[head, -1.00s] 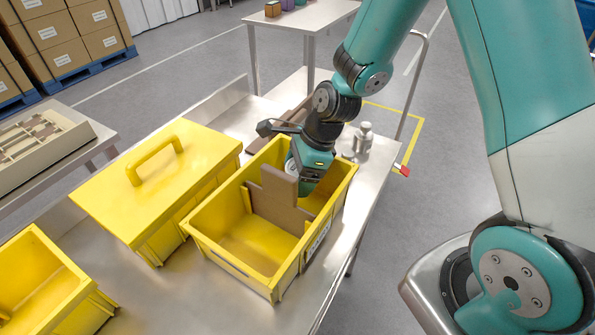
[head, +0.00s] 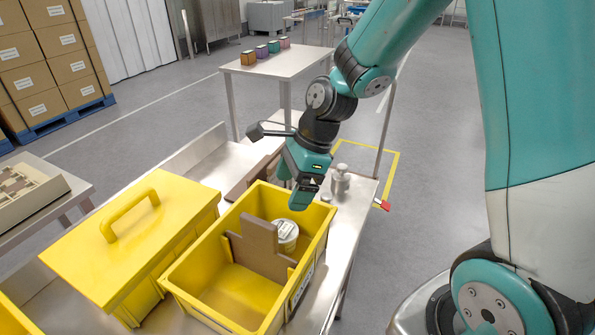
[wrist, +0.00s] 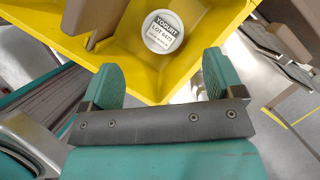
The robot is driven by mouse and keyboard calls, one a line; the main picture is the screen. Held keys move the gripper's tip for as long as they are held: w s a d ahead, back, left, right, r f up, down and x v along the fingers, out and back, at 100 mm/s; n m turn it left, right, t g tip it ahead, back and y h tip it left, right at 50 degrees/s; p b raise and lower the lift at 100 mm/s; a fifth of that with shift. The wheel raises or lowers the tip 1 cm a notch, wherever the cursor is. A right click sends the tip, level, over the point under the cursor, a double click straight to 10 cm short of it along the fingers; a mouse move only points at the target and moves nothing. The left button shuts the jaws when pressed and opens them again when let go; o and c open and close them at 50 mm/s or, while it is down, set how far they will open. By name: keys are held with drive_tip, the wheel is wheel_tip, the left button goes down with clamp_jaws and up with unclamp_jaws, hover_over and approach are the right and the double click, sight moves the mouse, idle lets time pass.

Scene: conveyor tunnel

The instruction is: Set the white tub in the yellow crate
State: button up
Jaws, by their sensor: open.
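The white tub (head: 285,232), with a label reading YOGURT on its lid, stands upright inside the open yellow crate (head: 230,297). It is in the far compartment, behind a brown divider (head: 258,246). The wrist view shows the tub (wrist: 163,31) resting on the yellow crate floor, apart from my fingers. My gripper (head: 302,192) is above the far part of the crate, over the tub. In the wrist view my gripper (wrist: 162,78) has its teal fingers spread wide with nothing between them. The tub's lower side is partly hidden by the divider in the head view.
A lidded yellow crate (head: 140,240) stands left of the open one on the metal table. A metal weight-like object (head: 340,180) stands near the table's right edge, beyond the crate. A farther table (head: 290,65) holds several small coloured boxes. The open crate's near compartment is empty.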

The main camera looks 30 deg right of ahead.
drive_tip(key=s+a+r+n, duration=0.2)
drive_tip(key=s+r+n, duration=0.2)
drive_tip(key=n, duration=0.5)
drive_tip(key=s+a+r+n, duration=0.3)
drive_tip(key=s+n, duration=0.5)
drive_tip(key=n, duration=0.1)
drive_tip(key=s+a+r+n+g, duration=0.1)
drive_tip(key=s+r+n, duration=0.3)
drive_tip(key=n, duration=0.5)
drive_tip(key=shift+s+a+r+n, duration=0.35)
drive_tip(key=shift+s+a, duration=0.55)
drive_tip(key=shift+s, duration=0.3)
